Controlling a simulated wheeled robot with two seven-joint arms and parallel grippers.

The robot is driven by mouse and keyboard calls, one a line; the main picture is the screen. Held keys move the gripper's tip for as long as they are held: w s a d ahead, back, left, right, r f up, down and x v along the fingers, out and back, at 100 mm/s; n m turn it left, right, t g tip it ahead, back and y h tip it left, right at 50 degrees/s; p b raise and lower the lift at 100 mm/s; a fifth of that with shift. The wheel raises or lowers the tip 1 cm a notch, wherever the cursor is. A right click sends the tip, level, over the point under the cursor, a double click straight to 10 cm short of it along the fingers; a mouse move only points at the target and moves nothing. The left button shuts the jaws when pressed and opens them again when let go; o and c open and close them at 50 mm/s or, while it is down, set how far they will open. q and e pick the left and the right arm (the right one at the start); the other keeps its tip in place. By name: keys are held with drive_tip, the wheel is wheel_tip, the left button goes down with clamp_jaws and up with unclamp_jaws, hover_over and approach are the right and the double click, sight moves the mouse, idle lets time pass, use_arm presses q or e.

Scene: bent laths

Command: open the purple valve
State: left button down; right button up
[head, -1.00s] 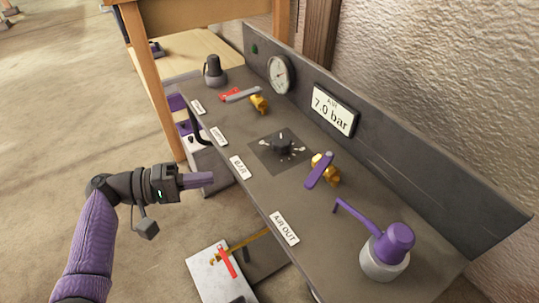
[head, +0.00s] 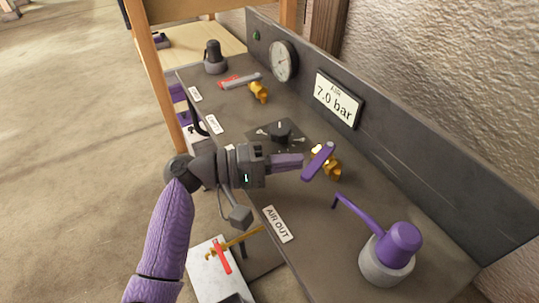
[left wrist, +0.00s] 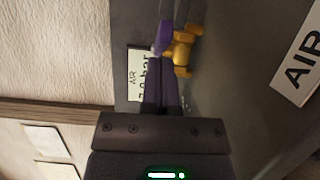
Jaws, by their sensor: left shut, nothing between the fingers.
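The purple valve is a brass body (head: 334,168) with a flat purple lever (head: 318,163) on the bench, beside the AIR OUT end. The lever lies crosswise to the bench's long side. My left gripper (head: 301,160) is shut and empty, its purple fingers pointing at the lever from the left. The fingertips are at or very close to the lever's side; I cannot tell if they touch. In the left wrist view the fingertips (left wrist: 161,62) lie just short of the lever (left wrist: 166,36) and the brass body (left wrist: 183,52). My right gripper is not in view.
A gauge (head: 283,61) and a display reading 7.0 bar (head: 336,98) are on the back panel. A black knob (head: 280,131) sits left of the valve, and a purple-topped oiler (head: 398,243) stands to the right. Another brass valve (head: 259,92) is farther back.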

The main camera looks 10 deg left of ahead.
use_arm(q)
drive_tip(key=shift+s+d, duration=0.1)
drive_tip(key=shift+d, duration=0.05)
drive_tip(key=shift+s+d+r+n+t+p, duration=0.15)
drive_tip(key=shift+n+t+p, duration=0.15)
drive_tip(key=shift+t+p, duration=0.2)
